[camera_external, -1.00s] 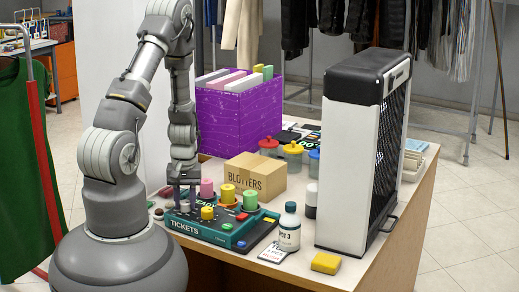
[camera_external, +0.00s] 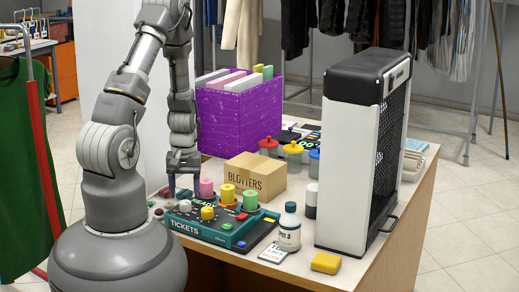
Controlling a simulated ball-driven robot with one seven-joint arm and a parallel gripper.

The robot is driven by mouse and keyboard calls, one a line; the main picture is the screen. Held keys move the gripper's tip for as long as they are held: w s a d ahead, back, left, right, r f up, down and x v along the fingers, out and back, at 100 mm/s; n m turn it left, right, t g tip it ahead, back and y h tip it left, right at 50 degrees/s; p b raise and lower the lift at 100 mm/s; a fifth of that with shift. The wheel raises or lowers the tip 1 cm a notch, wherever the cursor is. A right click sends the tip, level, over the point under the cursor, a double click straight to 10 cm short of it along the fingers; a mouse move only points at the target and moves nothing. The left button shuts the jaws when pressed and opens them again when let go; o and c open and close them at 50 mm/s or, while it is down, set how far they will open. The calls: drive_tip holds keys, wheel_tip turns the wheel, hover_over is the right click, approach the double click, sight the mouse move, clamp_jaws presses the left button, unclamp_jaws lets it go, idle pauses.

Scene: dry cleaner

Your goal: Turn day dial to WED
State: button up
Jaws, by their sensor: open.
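A teal board marked TICKETS (camera_external: 205,240) lies at the front left of the table. It has a small yellow knob (camera_external: 207,213) and a grey-white knob (camera_external: 185,206) near its left end. Which of these is the day dial, and where it points, is too small to read. My gripper (camera_external: 184,190) points down, open and empty, over the board's left back part. Its fingers are apart, just above and behind the grey-white knob, and appear clear of it.
Pink (camera_external: 206,188) and yellow (camera_external: 227,193) cylinders stand by the board's back edge. A BLOTTERS carton (camera_external: 262,182) stands behind, near a purple file box (camera_external: 240,117). A bottle (camera_external: 289,232), yellow block (camera_external: 326,263) and tall white-black unit (camera_external: 345,175) stand to the right.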

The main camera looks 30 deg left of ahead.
sight(186, 202)
wheel_tip(186, 202, up, 4)
drive_tip(key=shift+d+r+p, duration=0.1)
drive_tip(key=shift+r+p, duration=0.05)
drive_tip(key=shift+p, duration=0.45)
